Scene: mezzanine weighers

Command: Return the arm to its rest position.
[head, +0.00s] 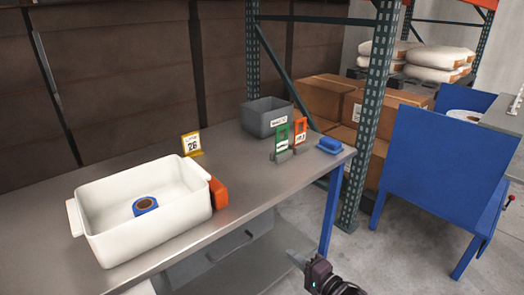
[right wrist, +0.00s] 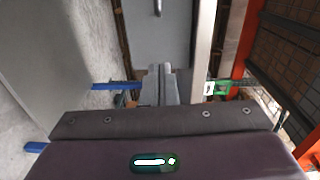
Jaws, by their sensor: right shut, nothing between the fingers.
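My right gripper (head: 296,259) is low at the bottom of the head view, in front of the table's front edge and apart from the objects on top. In the right wrist view its fingers (right wrist: 156,84) are together with nothing between them. My left gripper is in neither view. The task names no object besides the arm.
A grey table (head: 245,195) bears a white tub (head: 150,235) holding a blue tape roll (head: 146,206), an orange block (head: 219,193), a grey bin (head: 262,120) and small number signs. Floor (head: 390,260) between is clear.

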